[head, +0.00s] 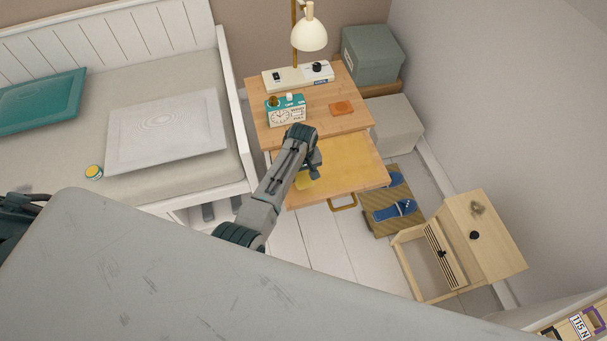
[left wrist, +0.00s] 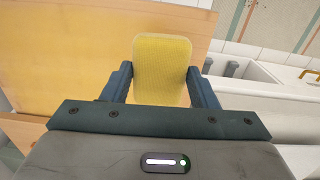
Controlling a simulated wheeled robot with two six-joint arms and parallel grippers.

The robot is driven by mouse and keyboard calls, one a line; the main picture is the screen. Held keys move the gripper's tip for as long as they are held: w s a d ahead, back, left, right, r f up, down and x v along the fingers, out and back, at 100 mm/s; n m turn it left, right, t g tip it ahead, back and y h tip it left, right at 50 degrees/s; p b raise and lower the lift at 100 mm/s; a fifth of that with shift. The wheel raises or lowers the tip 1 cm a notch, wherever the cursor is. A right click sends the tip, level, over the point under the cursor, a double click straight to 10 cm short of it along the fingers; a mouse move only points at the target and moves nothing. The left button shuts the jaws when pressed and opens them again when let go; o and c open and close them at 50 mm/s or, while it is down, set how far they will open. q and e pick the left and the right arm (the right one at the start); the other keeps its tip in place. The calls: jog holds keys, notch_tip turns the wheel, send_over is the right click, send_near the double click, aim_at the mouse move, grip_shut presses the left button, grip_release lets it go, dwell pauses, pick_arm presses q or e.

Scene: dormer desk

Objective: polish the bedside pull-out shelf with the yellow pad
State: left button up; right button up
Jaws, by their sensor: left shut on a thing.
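The bedside pull-out shelf (head: 350,165) juts out from the wooden bedside table, with a yellowish top. It also fills the upper left of the left wrist view (left wrist: 60,50). My left gripper (head: 306,172) is over the left part of the shelf. It is shut on the yellow pad (left wrist: 162,68), which sits between its two fingers. In the head view only a bit of the pad (head: 304,181) shows beside the gripper. I cannot tell whether the pad touches the shelf. My right gripper is not in view.
On the bedside table top (head: 347,88) stand a teal clock radio (head: 287,112), a lamp (head: 309,35) and an orange coaster (head: 342,108). The white bed (head: 240,120) is close on the left. Blue slippers (head: 394,211) on a mat and a wooden box (head: 480,245) are at the right.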

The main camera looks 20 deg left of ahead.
pick_arm(q)
notch_tip(320, 180, up, 2)
jog(key=shift+p, duration=0.65)
jog(key=shift+r, duration=0.3)
